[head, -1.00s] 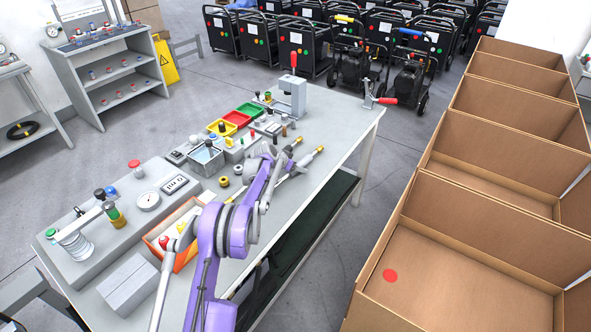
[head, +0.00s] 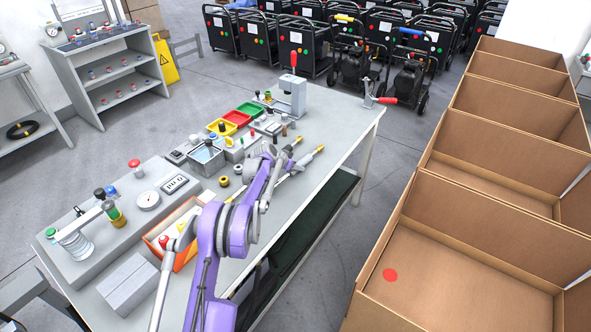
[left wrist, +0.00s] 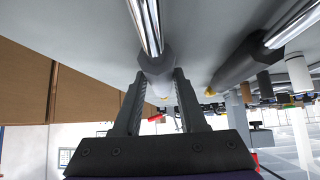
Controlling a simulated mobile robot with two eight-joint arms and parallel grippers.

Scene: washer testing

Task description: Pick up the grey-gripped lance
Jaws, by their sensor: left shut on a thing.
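Two lances lie side by side on the grey table in the head view, with yellow-brass ends. The nearer-edge lance (head: 306,161) runs partly behind my purple arm, and the other lance (head: 290,148) is farther from the edge. In the left wrist view, my left gripper (left wrist: 156,90) is shut on the grey grip (left wrist: 155,63) of a lance with a shiny metal tube. A second grey-gripped lance (left wrist: 243,62) is to the right of it, apart from the fingers. My right gripper is not in view.
An orange bin (head: 158,238) and a grey gauge panel (head: 130,205) are on the table's left. Yellow, red and green trays (head: 237,118) and a press (head: 293,92) stand beyond. Open cardboard boxes (head: 455,245) stand right of the table across a floor gap.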

